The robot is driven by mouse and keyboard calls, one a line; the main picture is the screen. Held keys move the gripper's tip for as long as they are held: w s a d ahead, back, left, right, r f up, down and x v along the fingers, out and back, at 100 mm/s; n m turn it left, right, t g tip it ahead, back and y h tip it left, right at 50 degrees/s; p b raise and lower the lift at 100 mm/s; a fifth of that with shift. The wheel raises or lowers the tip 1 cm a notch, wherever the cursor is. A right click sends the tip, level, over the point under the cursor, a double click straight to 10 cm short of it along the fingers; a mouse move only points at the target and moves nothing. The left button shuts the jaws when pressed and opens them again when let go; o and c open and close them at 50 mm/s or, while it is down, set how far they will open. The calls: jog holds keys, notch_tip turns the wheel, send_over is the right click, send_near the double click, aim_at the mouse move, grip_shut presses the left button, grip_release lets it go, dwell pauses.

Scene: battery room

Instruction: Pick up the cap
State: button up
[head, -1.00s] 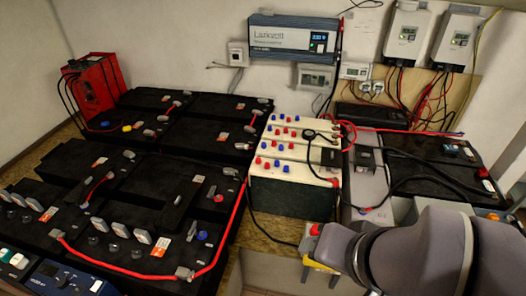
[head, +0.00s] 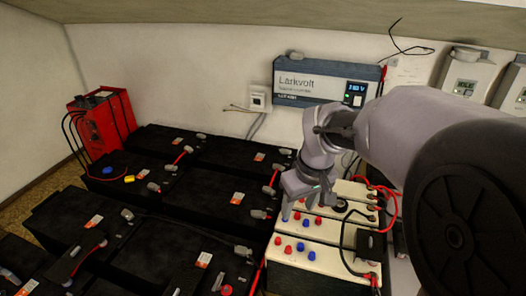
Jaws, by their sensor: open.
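Several small red and blue caps sit on the cream-topped batteries (head: 318,262) in the head view. These include a red cap (head: 277,241), a blue cap (head: 300,247) and another red cap (head: 318,221). A blue cap (head: 107,169) and a yellow cap (head: 129,178) also sit on a black battery at the left. Which cap the task means cannot be told. My gripper (head: 302,208) is open and points down over the back of the cream-topped batteries. No cap is seen between its fingers. My gripper and arm hide the caps behind them.
Black batteries (head: 165,250) with cables and terminals fill the left and middle. A red charger (head: 102,118) stands at the back left. A blue-grey inverter (head: 325,82) hangs on the wall behind my gripper. Red and black cables (head: 383,203) loop close on its right.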

jog(key=w+d+f+n+g+p, duration=0.1)
jog(key=w+f+n, duration=0.2)
jog(key=w+f, duration=0.45)
jog(key=n+g+b, duration=0.1)
jog(key=n+b, duration=0.1)
jog(key=b, duration=0.2)
send_over(289, 247)
jog(key=s, duration=0.1)
jog(key=shift+h, duration=0.4)
notch_tip(289, 247, down, 19)
jog(key=shift+r, duration=0.1)
jog(key=f+b, duration=0.1)
jog(key=f, duration=0.3)
jog(key=f+b, duration=0.1)
jog(key=shift+w+a+f+b, duration=0.1)
jog(key=shift+w+f+b, duration=0.25)
jog(key=shift+w+f, duration=0.05)
jog(key=shift+r, duration=0.15)
grip_shut()
